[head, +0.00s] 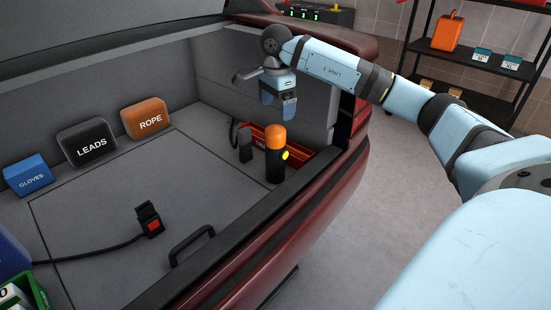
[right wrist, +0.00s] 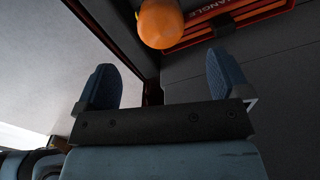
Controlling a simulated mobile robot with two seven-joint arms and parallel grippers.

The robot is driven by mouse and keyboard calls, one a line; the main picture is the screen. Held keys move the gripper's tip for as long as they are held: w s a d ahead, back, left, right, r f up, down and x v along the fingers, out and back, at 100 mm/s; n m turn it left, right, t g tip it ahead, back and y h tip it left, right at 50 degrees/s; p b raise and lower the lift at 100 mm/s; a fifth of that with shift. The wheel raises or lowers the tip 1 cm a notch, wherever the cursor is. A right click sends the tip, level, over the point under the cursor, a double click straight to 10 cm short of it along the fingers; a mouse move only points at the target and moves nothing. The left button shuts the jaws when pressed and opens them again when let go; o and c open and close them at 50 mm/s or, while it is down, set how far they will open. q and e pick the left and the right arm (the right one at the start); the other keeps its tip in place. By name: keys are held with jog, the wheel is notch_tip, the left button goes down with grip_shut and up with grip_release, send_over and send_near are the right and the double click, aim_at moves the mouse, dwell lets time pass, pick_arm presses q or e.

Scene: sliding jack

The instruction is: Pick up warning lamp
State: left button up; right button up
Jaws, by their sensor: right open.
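The warning lamp (head: 276,153) stands upright in the right corner of the car trunk, with an orange dome, a black body and a lit yellow spot on its side. Its orange dome also shows at the top of the right wrist view (right wrist: 160,23). My right gripper (head: 279,103) is above the lamp in the head view, pointing down, open and empty. In the right wrist view its two blue fingertips (right wrist: 163,88) stand wide apart, with the dome beyond them. The lamp's body is hidden in that view. My left gripper is not in view.
A red triangle case (head: 300,160) lies behind the lamp, with a dark strap (head: 242,140) left of it. The trunk sill (head: 240,250) runs along the front. ROPE (head: 147,117), LEADS (head: 87,142) and GLOVES (head: 28,176) bags line the back. A buckle (head: 149,219) lies on the floor panel.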

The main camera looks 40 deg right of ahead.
aim_at(276, 128)
notch_tip(276, 128, down, 6)
jog(key=shift+r+b, duration=0.2)
jog(key=shift+b, duration=0.45)
notch_tip(276, 128, down, 5)
jog(key=shift+w+a+f+b, duration=0.1)
jog(key=shift+a+f+b, duration=0.1)
jog(key=shift+b, duration=1.05)
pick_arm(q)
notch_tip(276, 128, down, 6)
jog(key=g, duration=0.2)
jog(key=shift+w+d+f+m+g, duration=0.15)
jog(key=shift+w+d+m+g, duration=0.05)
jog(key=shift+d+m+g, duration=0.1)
pick_arm(e)
jog(key=shift+c, duration=0.3)
jog(key=c, duration=1.4)
jog(key=shift+o, duration=0.2)
jog(key=shift+r, duration=0.1)
